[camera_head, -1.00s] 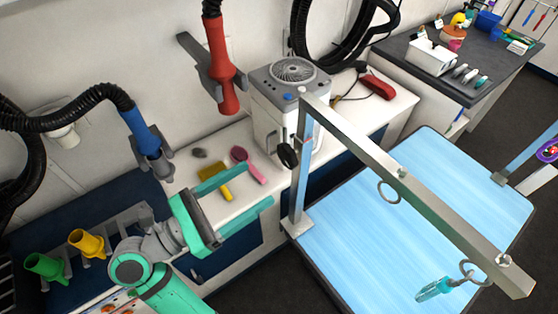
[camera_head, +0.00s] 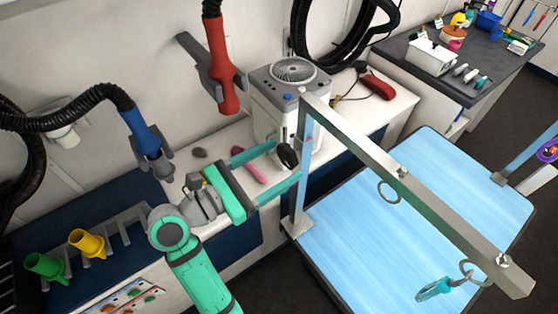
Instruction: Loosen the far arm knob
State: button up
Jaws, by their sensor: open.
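A black round knob (camera_head: 287,155) sits on the left upright post (camera_head: 302,185) of the metal grooming arm, at the far side of the blue table. My gripper (camera_head: 286,162) is open, with its teal fingers pointing right toward the post. In the picture one fingertip is above the knob and the other below it. I cannot tell whether either finger touches the knob or how far in depth they are from it. The grooming arm's crossbar (camera_head: 400,180) runs from the top of this post toward the lower right.
A white dryer unit (camera_head: 270,115) stands on the counter behind the knob. A pink brush (camera_head: 250,170) lies under my fingers. A red dryer nozzle (camera_head: 222,70) and a blue nozzle (camera_head: 147,145) hang on the wall. The blue table top (camera_head: 350,250) is mostly clear.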

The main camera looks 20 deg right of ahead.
jog(key=shift+w+d, duration=0.1)
jog(key=shift+d, duration=0.2)
jog(key=c, duration=1.1)
jog(key=shift+o, duration=0.2)
jog(key=n, duration=0.3)
jog(key=shift+n, duration=0.4)
jog(key=shift+s+n, duration=0.25)
jog(key=shift+n, duration=1.55)
